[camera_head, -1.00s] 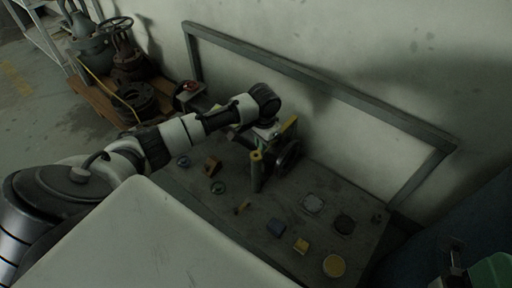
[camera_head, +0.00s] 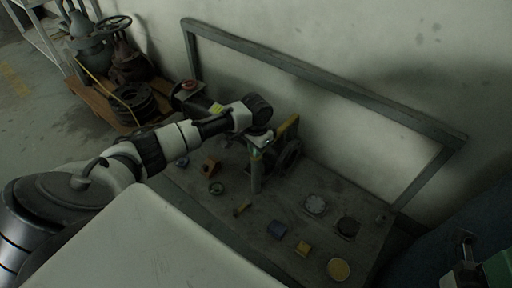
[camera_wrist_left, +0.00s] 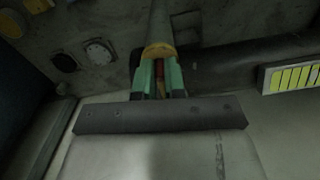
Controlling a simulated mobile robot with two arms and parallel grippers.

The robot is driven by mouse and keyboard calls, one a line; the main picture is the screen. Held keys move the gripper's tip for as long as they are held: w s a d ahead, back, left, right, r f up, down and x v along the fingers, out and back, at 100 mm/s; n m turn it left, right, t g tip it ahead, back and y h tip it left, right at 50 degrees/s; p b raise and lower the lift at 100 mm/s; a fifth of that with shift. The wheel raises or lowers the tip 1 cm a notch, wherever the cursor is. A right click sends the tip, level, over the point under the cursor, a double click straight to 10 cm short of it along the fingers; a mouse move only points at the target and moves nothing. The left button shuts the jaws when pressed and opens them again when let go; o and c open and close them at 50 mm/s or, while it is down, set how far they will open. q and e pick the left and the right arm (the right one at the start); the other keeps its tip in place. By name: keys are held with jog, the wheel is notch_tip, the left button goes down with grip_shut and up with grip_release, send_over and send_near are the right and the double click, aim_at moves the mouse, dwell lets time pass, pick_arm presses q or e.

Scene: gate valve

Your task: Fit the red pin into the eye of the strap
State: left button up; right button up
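My left gripper (camera_head: 262,142) reaches over the table, close to the top of an upright grey post (camera_head: 256,174). In the left wrist view its two green fingers (camera_wrist_left: 160,78) are close together, with a narrow red piece, seemingly the red pin (camera_wrist_left: 160,72), between them. The post's yellow end (camera_wrist_left: 158,51) shows just beyond the fingertips; I cannot tell whether they touch. A yellow strip (camera_head: 287,129) stands behind the gripper; I cannot tell whether it is the strap, and no eye is clear. Part of my right gripper (camera_head: 492,272) shows at the lower right corner; its fingertips are unclear.
A dark wheel (camera_head: 290,157) stands behind the post. A grey frame (camera_head: 330,80) runs along the wall.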

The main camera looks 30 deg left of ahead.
pick_arm(q)
jog(key=o, duration=0.4)
